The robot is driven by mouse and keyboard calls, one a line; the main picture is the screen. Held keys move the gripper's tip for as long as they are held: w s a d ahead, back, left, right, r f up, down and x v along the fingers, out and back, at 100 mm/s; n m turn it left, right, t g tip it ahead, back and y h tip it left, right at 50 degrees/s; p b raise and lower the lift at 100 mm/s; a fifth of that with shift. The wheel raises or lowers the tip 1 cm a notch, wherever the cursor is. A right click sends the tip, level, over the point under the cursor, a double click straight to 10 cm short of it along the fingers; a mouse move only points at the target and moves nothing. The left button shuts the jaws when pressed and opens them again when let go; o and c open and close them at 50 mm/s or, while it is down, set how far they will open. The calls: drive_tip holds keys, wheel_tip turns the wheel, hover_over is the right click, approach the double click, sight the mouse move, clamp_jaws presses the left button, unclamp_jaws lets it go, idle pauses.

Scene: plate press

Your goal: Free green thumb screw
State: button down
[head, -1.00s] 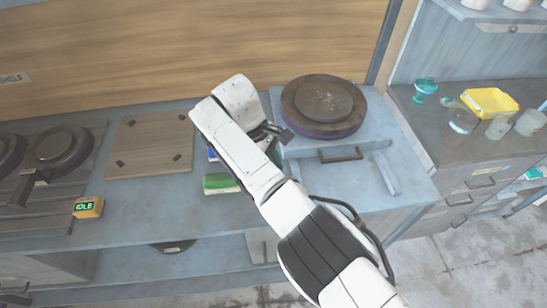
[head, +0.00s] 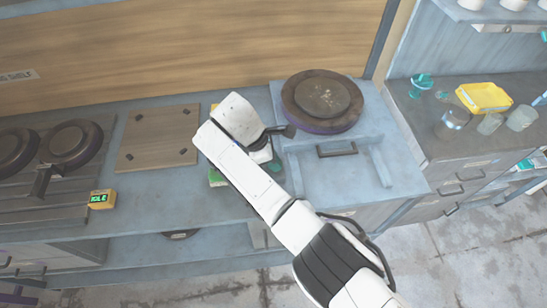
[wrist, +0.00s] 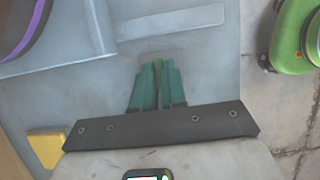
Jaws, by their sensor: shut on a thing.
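My gripper (wrist: 157,85) has teal fingers that are shut on a small green piece (wrist: 157,63), which looks like the green thumb screw; little of it shows between the fingertips. In the head view my gripper (head: 274,165) is partly hidden behind my white arm. It is at the left side of the grey press base (head: 325,175), and the screw cannot be made out there. The dark round plate (head: 322,98) rests on the press behind the gripper.
A green object (head: 217,178) lies left of my arm, partly covered. A wooden board (head: 157,135), an IDLE display (head: 101,199) and dark round plates (head: 75,143) stand farther left. A yellow tray (head: 484,97) and jars are on the right counter. A green thing (wrist: 295,38) shows over the floor.

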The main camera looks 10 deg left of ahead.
drive_tip(key=shift+a+r, duration=0.1)
drive_tip(key=c, duration=1.2)
unclamp_jaws()
drive_tip(key=v, duration=1)
drive_tip(key=shift+s+a+r+b, duration=0.1)
drive_tip(key=shift+a+r+b, duration=0.05)
drive_tip(key=shift+r+b, duration=0.15)
